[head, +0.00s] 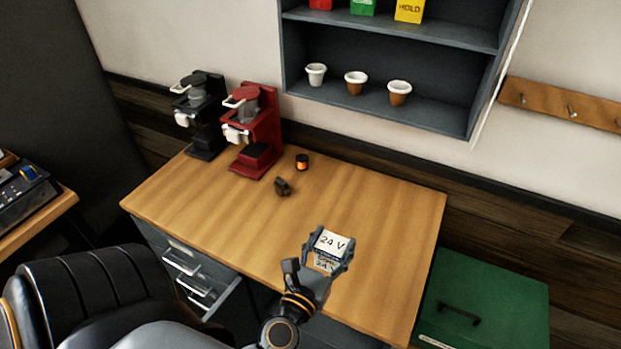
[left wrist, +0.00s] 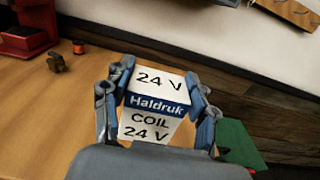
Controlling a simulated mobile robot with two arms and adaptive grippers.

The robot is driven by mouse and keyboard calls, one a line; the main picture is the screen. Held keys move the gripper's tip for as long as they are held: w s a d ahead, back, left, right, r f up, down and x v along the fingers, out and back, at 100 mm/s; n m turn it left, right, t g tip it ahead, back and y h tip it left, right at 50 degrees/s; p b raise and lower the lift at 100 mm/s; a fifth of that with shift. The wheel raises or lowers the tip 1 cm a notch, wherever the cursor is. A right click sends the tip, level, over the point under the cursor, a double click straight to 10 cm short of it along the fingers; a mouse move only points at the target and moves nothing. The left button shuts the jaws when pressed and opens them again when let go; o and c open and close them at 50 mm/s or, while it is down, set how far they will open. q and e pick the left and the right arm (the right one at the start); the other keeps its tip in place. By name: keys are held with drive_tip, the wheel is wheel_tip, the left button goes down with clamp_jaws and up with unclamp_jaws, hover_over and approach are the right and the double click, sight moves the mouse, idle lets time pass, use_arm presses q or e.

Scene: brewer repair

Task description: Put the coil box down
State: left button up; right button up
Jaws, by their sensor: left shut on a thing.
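The coil box (head: 331,241) is white with a dark blue band and reads "24 V", "Haldruk" and "COIL". My left gripper (head: 328,255) is shut on it, over the right part of the wooden desk. In the left wrist view the coil box (left wrist: 154,103) sits between the two fingers of the left gripper (left wrist: 158,100), one on each side. I cannot tell whether the box's underside touches the desk. My right gripper is not in view.
On the desk (head: 390,210) stand a black brewer (head: 205,115), a red brewer (head: 262,130), a small orange-and-black spool (head: 302,162) and a small brown part (head: 283,187). The desktop right of these is clear. A green cabinet (head: 500,290) stands to the right.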

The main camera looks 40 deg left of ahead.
use_arm(q)
drive_tip(key=w+a+f+b, duration=0.2)
drive_tip(key=w+f, duration=0.1)
drive_tip(key=f, duration=0.1)
drive_tip(key=w+a+f+b, duration=0.2)
drive_tip(key=w+f+b, duration=0.1)
drive_tip(key=f, duration=0.1)
drive_tip(key=w+a+f+b, duration=0.2)
drive_tip(key=w+f+b, duration=0.1)
drive_tip(key=w+f, duration=0.1)
drive_tip(key=shift+a+f, duration=0.1)
drive_tip(key=shift+a, duration=0.25)
drive_tip(key=shift+s, duration=0.15)
drive_tip(key=shift+f+b, duration=0.15)
drive_tip(key=shift+b, duration=0.25)
drive_tip(key=o, duration=1.3)
drive_tip(key=shift+d, duration=0.1)
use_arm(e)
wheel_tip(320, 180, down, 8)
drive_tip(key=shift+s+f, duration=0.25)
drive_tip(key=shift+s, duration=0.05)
